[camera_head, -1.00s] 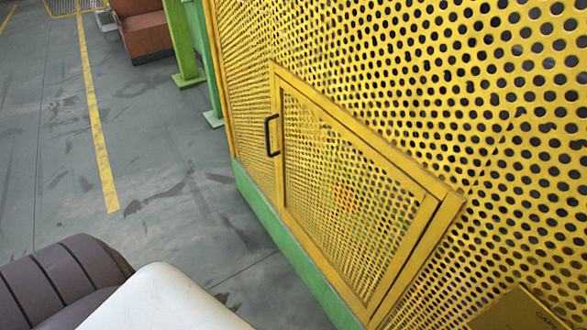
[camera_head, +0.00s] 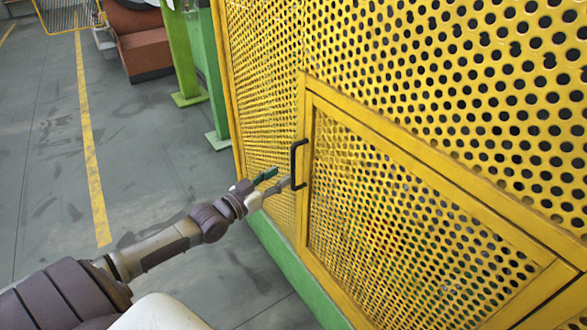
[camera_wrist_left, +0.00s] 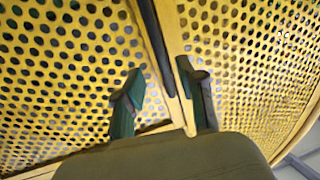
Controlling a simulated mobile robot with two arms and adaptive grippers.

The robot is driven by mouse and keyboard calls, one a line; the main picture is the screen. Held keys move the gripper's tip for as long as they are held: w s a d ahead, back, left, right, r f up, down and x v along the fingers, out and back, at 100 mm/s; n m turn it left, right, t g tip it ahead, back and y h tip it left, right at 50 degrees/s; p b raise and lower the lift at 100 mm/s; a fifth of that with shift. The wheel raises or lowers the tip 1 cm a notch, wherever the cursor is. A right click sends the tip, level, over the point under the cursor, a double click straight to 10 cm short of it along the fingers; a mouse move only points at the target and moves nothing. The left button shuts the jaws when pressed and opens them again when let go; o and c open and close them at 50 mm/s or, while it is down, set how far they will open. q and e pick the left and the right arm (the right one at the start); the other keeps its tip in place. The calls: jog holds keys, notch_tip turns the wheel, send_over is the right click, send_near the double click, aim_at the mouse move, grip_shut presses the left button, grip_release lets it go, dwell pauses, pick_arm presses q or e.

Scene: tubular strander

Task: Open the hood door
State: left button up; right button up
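The hood door (camera_head: 400,220) is a framed yellow perforated panel in the yellow hood wall, and it looks closed. Its black vertical handle (camera_head: 298,164) is on the door's left side. My left gripper (camera_head: 279,179) comes in from the left, close to the handle's lower part. In the left wrist view my left gripper (camera_wrist_left: 163,85) is open, its two green-dark fingers apart. The dark handle (camera_wrist_left: 158,45) lies in the line of the gap between them; whether they touch it I cannot tell. My right gripper is not in view.
The yellow perforated hood wall (camera_head: 450,60) surrounds the door, with a green base rail (camera_head: 290,268) below. Green posts (camera_head: 180,55) and a brown block (camera_head: 143,52) stand behind. The grey floor (camera_head: 150,130) at left is clear.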

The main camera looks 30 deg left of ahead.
aim_at(293, 186)
pick_arm(q)
jog(key=w, duration=0.4)
jog(key=w+d, duration=0.1)
jog(key=w, duration=0.1)
jog(key=shift+w, duration=0.15)
grip_shut()
